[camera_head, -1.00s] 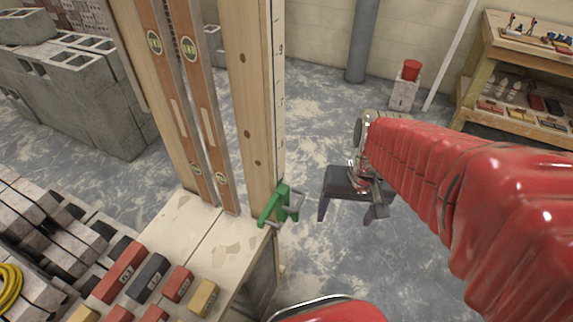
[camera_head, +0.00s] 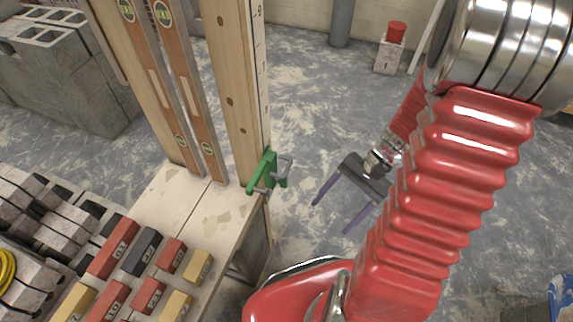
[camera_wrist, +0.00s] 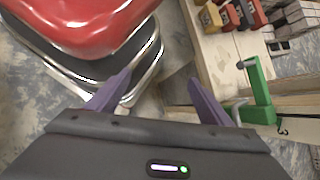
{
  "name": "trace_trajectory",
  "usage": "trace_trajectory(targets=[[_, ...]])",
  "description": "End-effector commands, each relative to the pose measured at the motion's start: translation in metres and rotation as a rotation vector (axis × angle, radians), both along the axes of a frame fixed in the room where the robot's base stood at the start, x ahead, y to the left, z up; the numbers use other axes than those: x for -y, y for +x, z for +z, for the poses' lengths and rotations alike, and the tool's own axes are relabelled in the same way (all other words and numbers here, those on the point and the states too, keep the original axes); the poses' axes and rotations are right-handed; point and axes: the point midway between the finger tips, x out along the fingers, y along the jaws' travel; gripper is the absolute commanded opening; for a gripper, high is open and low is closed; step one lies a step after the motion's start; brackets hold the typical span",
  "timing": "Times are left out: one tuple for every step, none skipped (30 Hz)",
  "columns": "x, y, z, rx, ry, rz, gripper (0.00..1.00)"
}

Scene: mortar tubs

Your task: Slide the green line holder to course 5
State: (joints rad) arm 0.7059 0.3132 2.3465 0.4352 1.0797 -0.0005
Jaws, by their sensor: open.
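The green line holder (camera_head: 263,174) sits low on the wooden post (camera_head: 238,85), close above the bench top, with a grey metal handle on its right side. A scale with marks runs up the post's edge above it. My gripper (camera_head: 331,212) is open and empty, with its purple fingers to the right of the holder and apart from it. In the wrist view the green line holder (camera_wrist: 260,92) is at the right, outside the right finger. My gripper (camera_wrist: 153,82) shows there with its fingers spread and nothing between them.
The bench top (camera_head: 214,208) carries red, dark and yellow numbered blocks (camera_head: 112,247) at front left. Two levels (camera_head: 187,85) lean beside the post. Grey concrete blocks (camera_head: 70,70) stand at the back left.

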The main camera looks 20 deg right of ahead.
Motion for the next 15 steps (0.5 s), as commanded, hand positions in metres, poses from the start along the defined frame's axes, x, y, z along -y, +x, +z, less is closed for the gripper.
trace_trajectory(targets=[[0.0,-0.001,-0.007,-0.022,0.036,-0.038,0.74],[0.0,-0.001,-0.01,-0.031,0.057,-0.059,0.74],[-0.001,-0.001,-0.013,-0.045,0.085,-0.088,0.74],[-0.002,0.0,-0.016,-0.053,0.106,-0.11,0.74],[-0.002,0.0,-0.019,-0.063,0.127,-0.132,0.74],[-0.003,0.0,-0.023,-0.076,0.155,-0.161,0.74],[-0.003,0.001,-0.025,-0.084,0.177,-0.184,0.74],[-0.004,0.002,-0.028,-0.092,0.199,-0.206,0.74],[-0.004,0.003,-0.031,-0.103,0.228,-0.236,0.74],[-0.004,0.004,-0.034,-0.111,0.249,-0.259,0.74],[-0.005,0.005,-0.036,-0.119,0.272,-0.282,0.74],[-0.005,0.006,-0.04,-0.129,0.302,-0.312,0.74],[-0.005,0.007,-0.042,-0.136,0.323,-0.337,0.74],[-0.005,0.008,-0.044,-0.143,0.346,-0.36,0.74],[-0.005,0.01,-0.047,-0.152,0.377,-0.393,0.74]])
